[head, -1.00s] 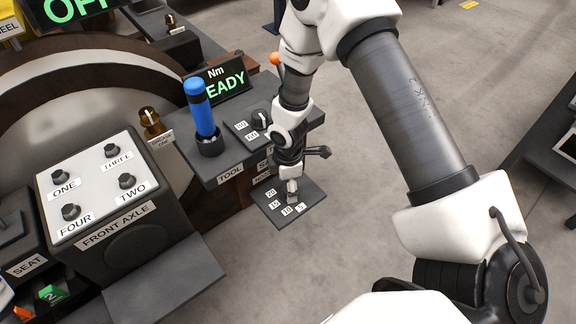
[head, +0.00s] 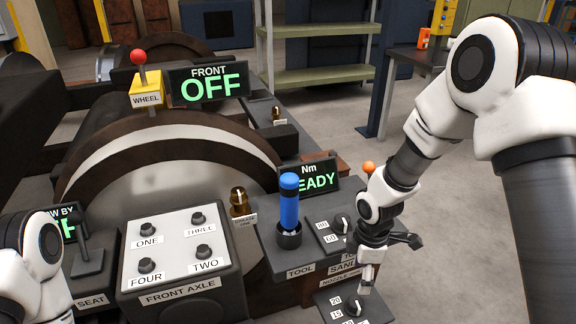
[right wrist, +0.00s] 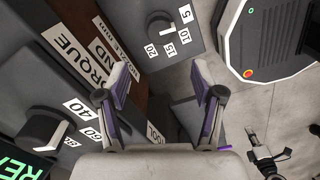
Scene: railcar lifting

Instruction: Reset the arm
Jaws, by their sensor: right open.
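My right gripper (head: 367,284) is open in the head view, just above the small lower panel (head: 326,300) with the 20, 15, 10, 5 scale. In the right wrist view my right gripper (right wrist: 168,88) has its two fingers spread with nothing between them. The lower panel's knob (right wrist: 160,24) sits beyond the fingertips, apart from them. Part of my left arm (head: 32,262) shows at the lower left; its gripper is out of view.
The blue-handled tool (head: 289,208) stands upright beside the READY display (head: 318,178). The front axle box (head: 180,258) has several knobs. A red-balled wheel lever (head: 138,58) stands behind. A dark table (head: 405,70) is at the back right; open floor lies between.

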